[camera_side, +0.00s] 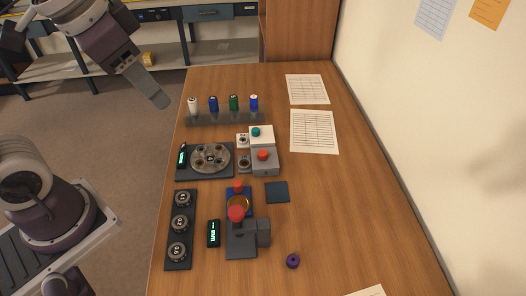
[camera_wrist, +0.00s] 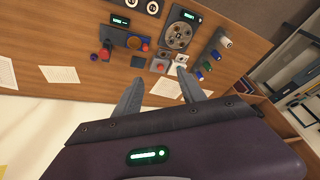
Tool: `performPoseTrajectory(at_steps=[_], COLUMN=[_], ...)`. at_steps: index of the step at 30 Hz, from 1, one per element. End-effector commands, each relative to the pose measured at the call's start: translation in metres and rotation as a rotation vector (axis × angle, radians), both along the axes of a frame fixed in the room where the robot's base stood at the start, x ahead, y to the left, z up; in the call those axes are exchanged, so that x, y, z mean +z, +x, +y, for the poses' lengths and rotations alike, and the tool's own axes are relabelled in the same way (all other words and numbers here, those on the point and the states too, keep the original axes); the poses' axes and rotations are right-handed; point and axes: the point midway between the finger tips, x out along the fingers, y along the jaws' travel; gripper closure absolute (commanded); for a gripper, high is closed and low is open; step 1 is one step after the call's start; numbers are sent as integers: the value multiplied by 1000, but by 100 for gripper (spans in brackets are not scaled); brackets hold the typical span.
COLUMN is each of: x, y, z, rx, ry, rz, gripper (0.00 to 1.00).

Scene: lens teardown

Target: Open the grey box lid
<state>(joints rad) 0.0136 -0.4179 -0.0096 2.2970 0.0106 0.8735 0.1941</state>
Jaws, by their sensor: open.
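The grey box (camera_side: 265,168) stands near the middle of the table, with a red knob (camera_side: 263,155) on its top. Its lid looks closed. It also shows small in the wrist view (camera_wrist: 158,65), beyond my fingertips. A white box (camera_side: 266,139) with a teal knob stands right behind it in the side view. My gripper (camera_side: 158,98) hangs high at the table's left edge, well apart from the grey box. In the wrist view my gripper (camera_wrist: 160,76) shows two spread fingers with nothing between them.
A rack (camera_side: 225,119) holds several small cylinders. A round-plate device (camera_side: 211,158) is left of the grey box. A dark strip of dials (camera_side: 180,230), a red-topped device (camera_side: 240,240) and a purple ring (camera_side: 293,261) are nearer the front. The table's right side is mostly clear.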

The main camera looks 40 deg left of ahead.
Motion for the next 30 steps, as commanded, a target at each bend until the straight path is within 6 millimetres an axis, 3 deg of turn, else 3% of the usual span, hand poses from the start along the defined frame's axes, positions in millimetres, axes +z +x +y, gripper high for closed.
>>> performPoseTrajectory(at_steps=[1, 5, 9, 12, 16, 30], x=[-6, -43, -120, -175, -220, -297], y=[31, 111, 182, 211, 226, 228], z=[-3, -12, -25, -32, -38, -39], rx=[-74, -304, -550, -689, -792, -814], ry=[29, 97, 139, 152, 157, 157], rz=[52, 161, 269, 325, 359, 369], gripper=[52, 52, 52, 52, 52, 52])
